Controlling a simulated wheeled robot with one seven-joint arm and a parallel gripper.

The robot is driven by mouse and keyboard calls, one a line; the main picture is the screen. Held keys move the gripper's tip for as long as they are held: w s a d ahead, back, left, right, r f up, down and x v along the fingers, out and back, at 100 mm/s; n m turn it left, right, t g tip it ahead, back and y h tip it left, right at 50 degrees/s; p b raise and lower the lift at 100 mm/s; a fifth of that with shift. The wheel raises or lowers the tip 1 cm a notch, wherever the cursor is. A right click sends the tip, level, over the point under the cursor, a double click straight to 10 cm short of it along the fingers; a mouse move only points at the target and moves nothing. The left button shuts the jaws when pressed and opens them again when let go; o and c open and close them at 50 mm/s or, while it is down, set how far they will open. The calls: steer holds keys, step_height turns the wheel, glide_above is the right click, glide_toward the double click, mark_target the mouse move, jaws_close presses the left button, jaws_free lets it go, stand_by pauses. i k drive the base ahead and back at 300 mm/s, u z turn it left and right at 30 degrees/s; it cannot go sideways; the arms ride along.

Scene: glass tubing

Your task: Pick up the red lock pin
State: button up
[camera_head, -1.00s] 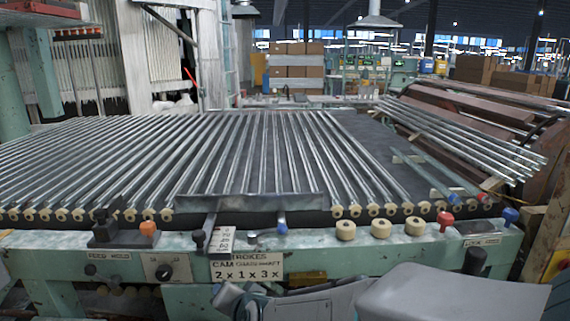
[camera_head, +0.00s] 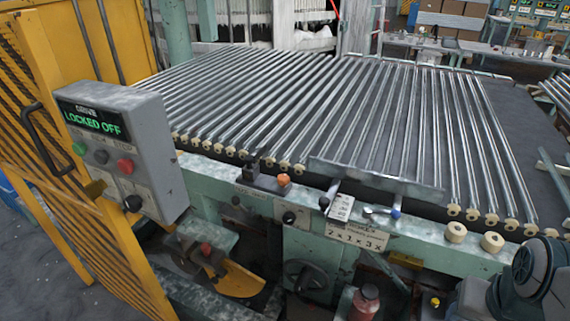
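I cannot tell for sure which thing is the red lock pin. A small red knob (camera_head: 206,249) stands on dark metalwork beside a yellow curved plate (camera_head: 240,279), low on the left side of the machine. A dull red round-topped thing (camera_head: 365,298) stands at the bottom, right of centre, partly cut off by the frame edge. The red knob seen earlier near the lock plate at the right end of the rail is outside the view. Part of my arm shows at the lower right; my gripper is not in view.
A grey control box (camera_head: 150,150) reading "LOCKED OFF" hangs on a yellow mesh guard (camera_head: 60,130) at the left. The green rail (camera_head: 440,245) carries an orange knob (camera_head: 284,180), a blue-tipped lever (camera_head: 385,212) and wooden rings.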

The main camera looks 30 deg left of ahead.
mark_target(205, 248)
steer(key=u, duration=2.05)
